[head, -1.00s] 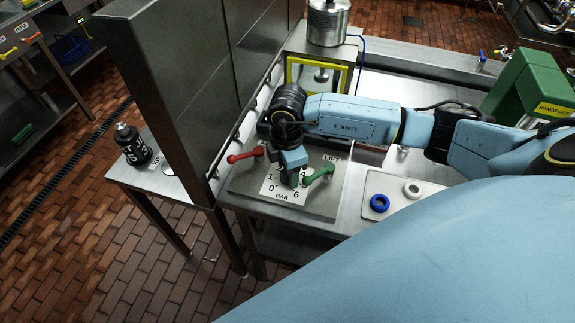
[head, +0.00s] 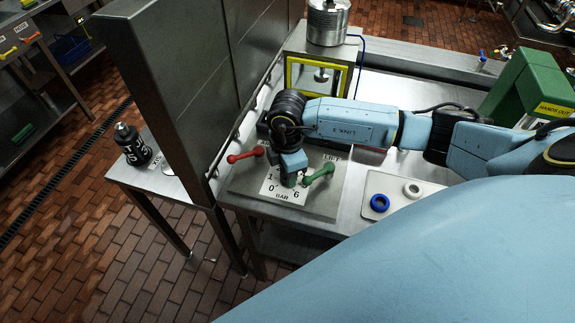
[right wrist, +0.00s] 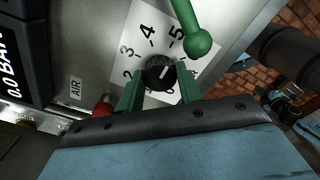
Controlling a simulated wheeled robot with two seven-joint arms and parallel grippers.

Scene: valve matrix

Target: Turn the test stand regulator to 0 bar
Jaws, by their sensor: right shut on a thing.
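The regulator knob (right wrist: 158,72) is black with a white pointer line and sits on a white dial plate (right wrist: 140,25) with black numbers. In the right wrist view the line slants up and right, away from the 2 and 3; the exact reading is unclear. My right gripper (right wrist: 160,82) has its green fingers on either side of the knob, shut on it. In the head view my right gripper (head: 291,180) points down over the dial plate (head: 282,193) and hides the knob; 0, 1, 6 and BAR show. My left gripper is not in view.
A green lever (right wrist: 197,40) stands close beside the knob, and a red lever (head: 245,155) is to the left. A black display (right wrist: 15,60) reads 0.0 BAR. A steel partition (head: 165,90) rises left. A tray (head: 385,185) with two rings lies right.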

